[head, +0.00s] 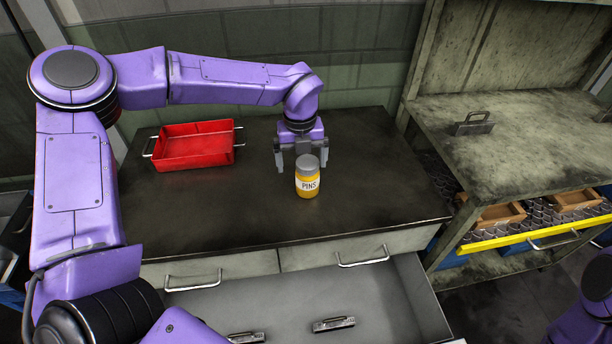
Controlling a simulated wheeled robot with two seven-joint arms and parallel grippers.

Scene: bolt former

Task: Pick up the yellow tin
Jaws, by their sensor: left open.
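The yellow tin (307,187) stands upright on the dark bench top. It has a grey lid and a white label reading PINS. My left gripper (301,165) points down just above and behind the tin, with its fingers spread apart. The tin's lid overlaps the gap between the fingers in the head view. I cannot tell whether a finger touches the tin. My right gripper is out of view; only a purple part of that arm shows at the lower right edge.
A red tray (195,146) with wire handles sits on the bench (220,215) at the left. A worn shelf unit (540,130) with wooden boxes stands at the right. The bench around the tin is clear.

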